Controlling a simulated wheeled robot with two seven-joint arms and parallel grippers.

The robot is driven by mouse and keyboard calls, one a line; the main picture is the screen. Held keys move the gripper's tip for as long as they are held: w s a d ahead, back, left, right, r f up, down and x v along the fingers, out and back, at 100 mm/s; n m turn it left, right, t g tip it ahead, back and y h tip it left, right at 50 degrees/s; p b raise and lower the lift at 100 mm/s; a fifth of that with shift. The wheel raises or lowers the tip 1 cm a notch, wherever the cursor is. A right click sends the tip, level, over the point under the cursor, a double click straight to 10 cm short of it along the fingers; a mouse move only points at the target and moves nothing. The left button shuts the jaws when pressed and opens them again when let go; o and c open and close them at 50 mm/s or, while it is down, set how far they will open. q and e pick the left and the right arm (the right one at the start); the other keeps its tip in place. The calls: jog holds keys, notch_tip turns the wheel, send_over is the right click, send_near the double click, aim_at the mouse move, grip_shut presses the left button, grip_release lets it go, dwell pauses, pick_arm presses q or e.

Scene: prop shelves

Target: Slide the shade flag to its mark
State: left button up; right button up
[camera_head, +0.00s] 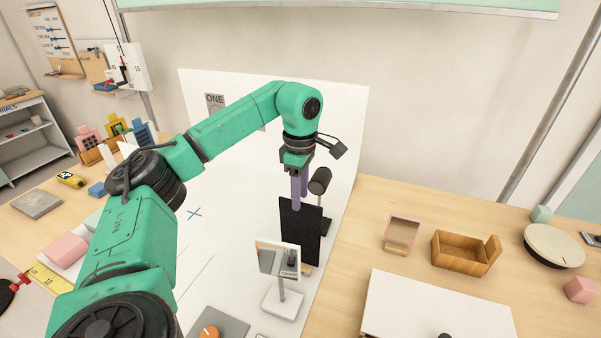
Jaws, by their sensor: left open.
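The shade flag appears to be the upright black panel (299,238) standing on the white sheet, right of the middle. My left gripper (299,201) points down at the panel's top edge with its purple fingers apart. Whether the fingers straddle the edge or touch it I cannot tell. A blue cross (194,213) is drawn on the sheet to the left, and thin lines (195,280) run nearer the front; which of these is the flag's mark is unclear. My right gripper is out of view.
A small mirror-like panel on a white stand (283,300) is close in front of the flag. A dark lamp head (320,181) stands just behind it. A wooden box (464,254), pink frame (403,233) and round drum (553,246) sit to the right. The sheet left of the flag has free room.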

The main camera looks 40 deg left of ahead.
pick_arm(q)
notch_tip(320, 180, down, 3)
jog(key=shift+a+f, duration=0.1)
jog(key=shift+s+d+f, duration=0.1)
jog(key=shift+d+f, duration=0.1)
jog(key=shift+f, duration=0.3)
grip_shut()
dwell(1.0)
